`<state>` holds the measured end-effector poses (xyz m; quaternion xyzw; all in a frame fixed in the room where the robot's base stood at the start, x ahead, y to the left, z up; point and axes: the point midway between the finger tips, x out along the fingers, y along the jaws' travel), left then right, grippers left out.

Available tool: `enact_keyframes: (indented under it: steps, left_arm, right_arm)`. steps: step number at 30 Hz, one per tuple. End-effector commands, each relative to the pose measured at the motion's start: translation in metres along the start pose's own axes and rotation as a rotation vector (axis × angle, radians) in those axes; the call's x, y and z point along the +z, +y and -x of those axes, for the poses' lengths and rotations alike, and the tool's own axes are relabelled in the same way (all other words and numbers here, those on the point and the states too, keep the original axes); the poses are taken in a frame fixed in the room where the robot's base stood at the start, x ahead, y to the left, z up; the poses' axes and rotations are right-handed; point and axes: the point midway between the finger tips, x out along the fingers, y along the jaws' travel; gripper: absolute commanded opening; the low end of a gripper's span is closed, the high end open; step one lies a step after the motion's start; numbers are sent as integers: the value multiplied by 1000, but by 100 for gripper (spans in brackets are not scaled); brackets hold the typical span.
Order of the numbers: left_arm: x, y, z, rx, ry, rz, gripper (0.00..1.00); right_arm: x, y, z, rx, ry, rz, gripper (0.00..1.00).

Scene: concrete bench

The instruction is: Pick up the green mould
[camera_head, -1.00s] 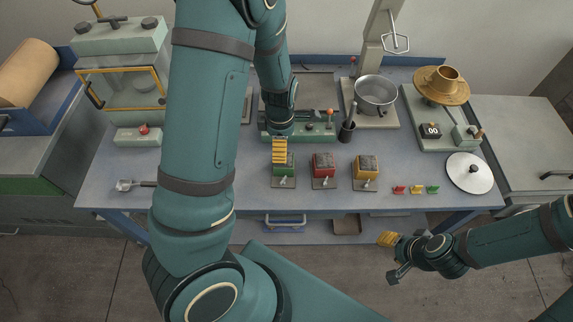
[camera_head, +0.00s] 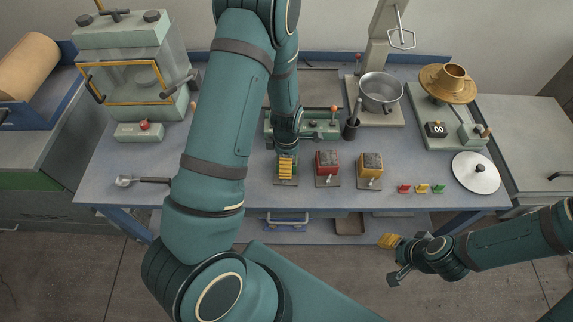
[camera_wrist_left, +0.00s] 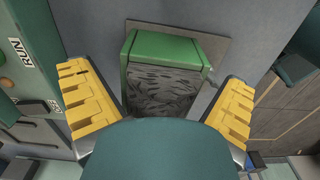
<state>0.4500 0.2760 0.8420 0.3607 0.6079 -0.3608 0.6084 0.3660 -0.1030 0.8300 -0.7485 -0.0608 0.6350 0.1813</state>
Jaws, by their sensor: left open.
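The green mould (camera_wrist_left: 165,50) is a green box with a dark, rough grey top. In the left wrist view it lies between the two yellow fingers of my left gripper (camera_wrist_left: 158,105), with a gap visible on each side. My left gripper is open. In the head view my left gripper (camera_head: 287,167) is at the green mould and hides most of it; the plate (camera_head: 286,182) under the mould shows below the fingers.
A red mould (camera_head: 327,160) and a yellow mould (camera_head: 371,163) stand to the right on their own plates. Behind are a green machine (camera_head: 325,125) and a dark cup with a tool (camera_head: 351,130). A scoop (camera_head: 145,181) lies at the left. The bench front (camera_head: 320,198) is clear.

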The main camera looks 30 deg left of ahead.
Motion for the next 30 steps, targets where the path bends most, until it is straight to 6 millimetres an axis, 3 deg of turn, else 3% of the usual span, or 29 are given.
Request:
enact_keyframes:
  steps: [4,9,10,23,30]
  left_arm:
    - [0,0,0,0,0,0,96]
    - [0,0,0,1,0,0,37]
    - [0,0,0,1,0,-1,29]
    - [-1,2,1,4,1,0,26]
    - [0,2,28,7,-1,-2,22]
  right_arm:
    - [0,0,0,0,0,0,47]
    - [0,0,0,0,0,0,47]
    - [0,0,0,0,0,0,47]
    - [0,0,0,0,0,0,47]
    - [-1,-2,5,-1,0,0,47]
